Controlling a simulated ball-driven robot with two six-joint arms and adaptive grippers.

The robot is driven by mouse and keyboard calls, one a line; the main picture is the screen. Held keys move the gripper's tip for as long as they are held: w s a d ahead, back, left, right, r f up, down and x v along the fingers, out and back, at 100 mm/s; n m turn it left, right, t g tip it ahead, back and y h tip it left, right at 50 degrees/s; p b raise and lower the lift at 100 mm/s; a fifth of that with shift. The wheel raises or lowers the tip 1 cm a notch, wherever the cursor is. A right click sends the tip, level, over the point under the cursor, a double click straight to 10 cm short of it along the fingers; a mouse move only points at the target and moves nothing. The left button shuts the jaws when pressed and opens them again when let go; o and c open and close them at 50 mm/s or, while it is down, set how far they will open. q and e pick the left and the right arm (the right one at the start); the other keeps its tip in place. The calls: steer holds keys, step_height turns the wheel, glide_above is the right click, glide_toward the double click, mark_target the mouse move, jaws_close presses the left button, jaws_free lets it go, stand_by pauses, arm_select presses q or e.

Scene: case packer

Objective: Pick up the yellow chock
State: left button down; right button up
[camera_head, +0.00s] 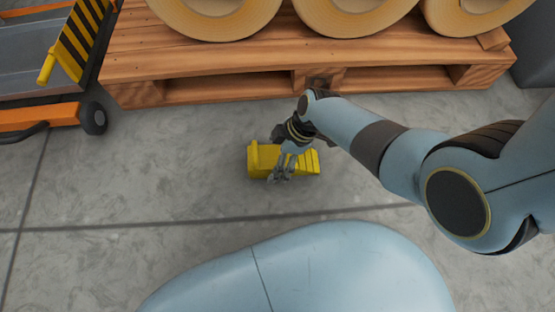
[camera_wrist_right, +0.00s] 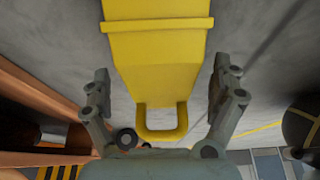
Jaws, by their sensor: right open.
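The yellow chock (camera_head: 262,156) lies on the grey floor in front of the wooden pallet. In the head view my right gripper (camera_head: 281,175) is over it and hides its middle. In the right wrist view the chock (camera_wrist_right: 157,62) shows large, with a loop handle (camera_wrist_right: 161,134) at its near end. My right gripper (camera_wrist_right: 160,90) is open there, with one finger on each side of the handle end and a gap visible at both sides. I cannot tell how far above the floor the fingertips are. My left gripper is not in view.
The wooden pallet (camera_head: 215,65) with large tan rolls (camera_head: 215,15) stands just behind the chock. An orange cart (camera_head: 50,118) with a black wheel (camera_head: 93,118) is at the left. The floor (camera_head: 140,190) left of the chock is clear.

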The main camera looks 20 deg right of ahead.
steer(key=c, duration=1.7)
